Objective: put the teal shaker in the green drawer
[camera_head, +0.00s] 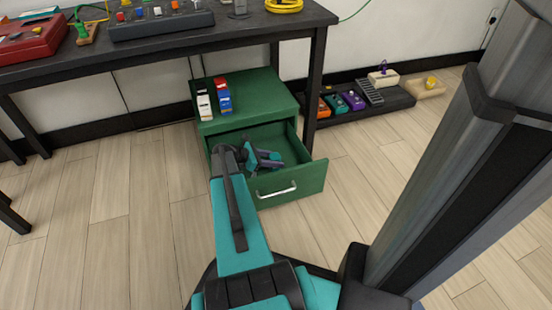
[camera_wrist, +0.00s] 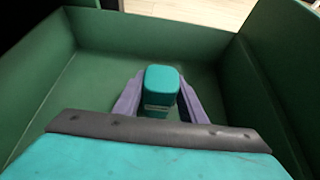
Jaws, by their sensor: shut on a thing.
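The teal shaker (camera_wrist: 162,80) is between the two purple fingers of my gripper (camera_wrist: 160,103) in the wrist view. My gripper is shut on it, with the green drawer's walls around it. In the head view my gripper (camera_head: 264,160) is over the open green drawer (camera_head: 315,180), and the shaker is hard to tell apart from the gripper there. The drawer is pulled out from a green cabinet (camera_head: 265,95) and has a silver handle. Its floor looks bare in the wrist view (camera_wrist: 105,80). I cannot tell whether the shaker touches the floor.
Two small stacks, one white and black (camera_head: 204,102) and one red, white and blue (camera_head: 223,95), stand on the cabinet top. A black workbench (camera_head: 150,50) stands above and behind. Several pedals sit on a low black board (camera_head: 385,107) at the right. The wooden floor in front is clear.

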